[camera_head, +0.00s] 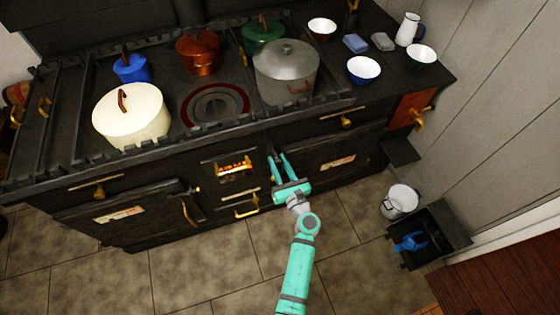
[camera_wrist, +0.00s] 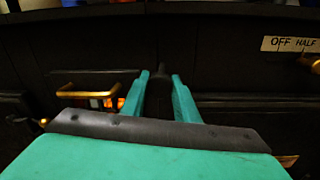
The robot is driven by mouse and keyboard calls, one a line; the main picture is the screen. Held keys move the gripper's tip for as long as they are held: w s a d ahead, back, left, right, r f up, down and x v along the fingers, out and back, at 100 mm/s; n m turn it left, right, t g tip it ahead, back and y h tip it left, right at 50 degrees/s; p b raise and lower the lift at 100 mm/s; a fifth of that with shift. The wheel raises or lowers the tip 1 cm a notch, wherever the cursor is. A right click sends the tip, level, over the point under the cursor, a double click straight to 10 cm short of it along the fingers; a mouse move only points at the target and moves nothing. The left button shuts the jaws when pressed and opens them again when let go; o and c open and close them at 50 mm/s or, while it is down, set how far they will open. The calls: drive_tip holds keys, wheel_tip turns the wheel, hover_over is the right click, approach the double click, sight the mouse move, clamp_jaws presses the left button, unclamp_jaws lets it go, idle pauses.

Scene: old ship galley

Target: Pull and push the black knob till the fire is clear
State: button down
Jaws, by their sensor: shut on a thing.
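The black stove (camera_head: 225,225) stands against the back wall. Its small firebox window (camera_head: 233,166) shows an orange glow behind dark bars; part of the glow also shows at the left in the wrist view (camera_wrist: 116,103). My teal gripper (camera_head: 279,164) is just right of this window, at the stove front. In the wrist view, its two fingers (camera_wrist: 160,80) are on either side of the black knob (camera_wrist: 162,72), shut on it. The knob's lower part is dark and hard to tell from the stove; in the head view I cannot make it out.
Brass handles, such as the one below the firebox (camera_head: 247,207), stick out from the stove front. Several pots, including a cream pot (camera_head: 132,117) and a grey pot (camera_head: 286,75), stand on top. A white bucket (camera_head: 399,202) and a black bin (camera_head: 440,245) are on the floor at right.

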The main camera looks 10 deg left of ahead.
drive_tip(key=c, duration=1.4)
unclamp_jaws()
drive_tip(key=shift+s+d, duration=0.2)
drive_tip(key=shift+s, duration=0.1)
drive_tip(key=v, duration=1)
drive_tip(key=shift+a, duration=0.1)
drive_tip(key=shift+c, duration=0.6)
